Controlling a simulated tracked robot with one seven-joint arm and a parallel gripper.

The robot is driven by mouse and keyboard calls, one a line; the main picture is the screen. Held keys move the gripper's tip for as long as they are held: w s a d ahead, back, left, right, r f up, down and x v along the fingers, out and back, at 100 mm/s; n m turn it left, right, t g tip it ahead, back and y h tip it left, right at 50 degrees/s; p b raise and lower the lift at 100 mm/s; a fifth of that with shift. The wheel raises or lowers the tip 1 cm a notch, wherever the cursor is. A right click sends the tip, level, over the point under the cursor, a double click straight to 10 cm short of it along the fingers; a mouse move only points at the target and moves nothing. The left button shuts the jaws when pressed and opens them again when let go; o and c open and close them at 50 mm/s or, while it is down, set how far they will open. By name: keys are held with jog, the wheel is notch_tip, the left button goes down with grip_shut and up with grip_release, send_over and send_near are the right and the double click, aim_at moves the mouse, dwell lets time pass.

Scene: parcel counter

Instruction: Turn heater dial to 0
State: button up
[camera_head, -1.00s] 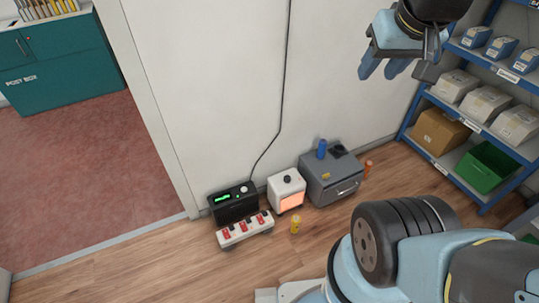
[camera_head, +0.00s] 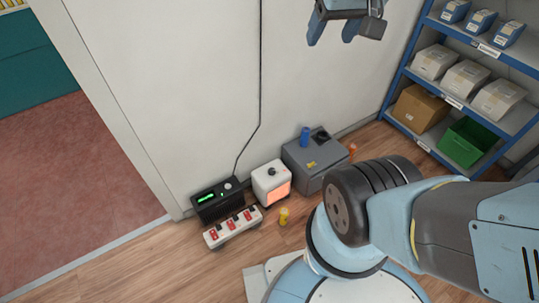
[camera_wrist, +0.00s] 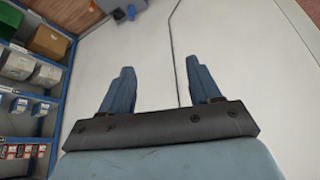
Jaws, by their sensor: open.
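The heater (camera_head: 271,183) is a small white box with a glowing orange front panel, on the floor against the wall. Its dial (camera_head: 272,171) is a dark knob on the top face; its setting is too small to read. My gripper (camera_head: 336,36) is high up at the top of the head view, far above the heater and apart from it. In the wrist view my gripper (camera_wrist: 163,85) has two blue fingers spread wide with nothing between them, facing the white wall. The heater does not show in the wrist view.
Left of the heater are a black device (camera_head: 215,203) with a green display and a white strip with red switches (camera_head: 233,229). A grey box (camera_head: 308,163) stands at its right. A yellow cylinder (camera_head: 284,216) stands in front. A blue shelf (camera_head: 456,80) fills the right.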

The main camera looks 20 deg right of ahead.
jog(key=shift+o, duration=0.5)
jog(key=w+a+f+m, duration=0.1)
jog(key=w, duration=0.7)
jog(key=shift+w+a+g, duration=0.25)
jog(key=shift+w+g, duration=0.05)
jog(key=shift+w, duration=0.05)
jog(key=m+g, duration=0.4)
jog(key=m, duration=0.8)
send_over(272, 170)
notch_tip(272, 170, down, 76)
notch_tip(272, 170, down, 13)
jog(key=shift+d+f, duration=0.1)
jog(key=shift+f, duration=0.1)
jog(key=shift+c, duration=0.4)
